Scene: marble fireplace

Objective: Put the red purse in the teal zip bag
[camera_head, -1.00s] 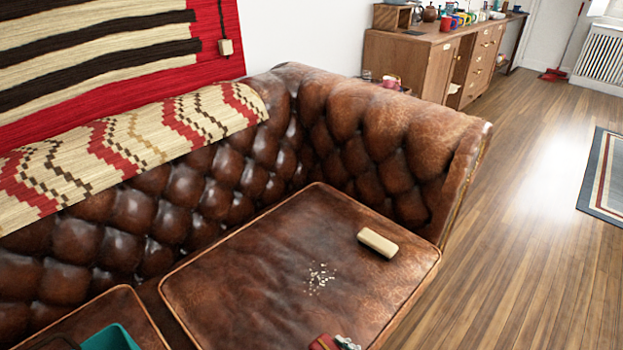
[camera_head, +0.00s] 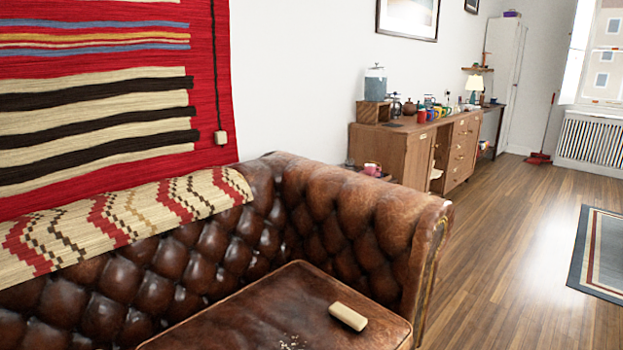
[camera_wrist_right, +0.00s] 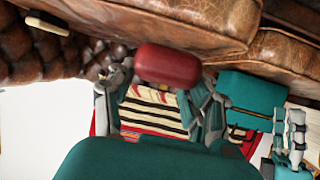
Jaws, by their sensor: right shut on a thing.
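The red purse (camera_wrist_right: 168,65) shows in the right wrist view, between the fingers of my right gripper (camera_wrist_right: 161,82), which is shut on it. The purse is close to the brown leather seat cushions, but I cannot tell whether it touches them. The teal zip bag (camera_wrist_right: 250,92) is to the right of the purse in this view, beside the cushions. My left gripper (camera_wrist_right: 288,125) is at the right edge of the same view, near the bag; whether it is open or shut is unclear. The head view shows neither the purse, the bag nor a gripper.
A brown leather sofa (camera_head: 160,270) fills the lower left of the head view. A patterned blanket (camera_head: 120,222) covers the backrest. A wooden sideboard (camera_head: 405,155) stands beyond; wooden floor is open at right.

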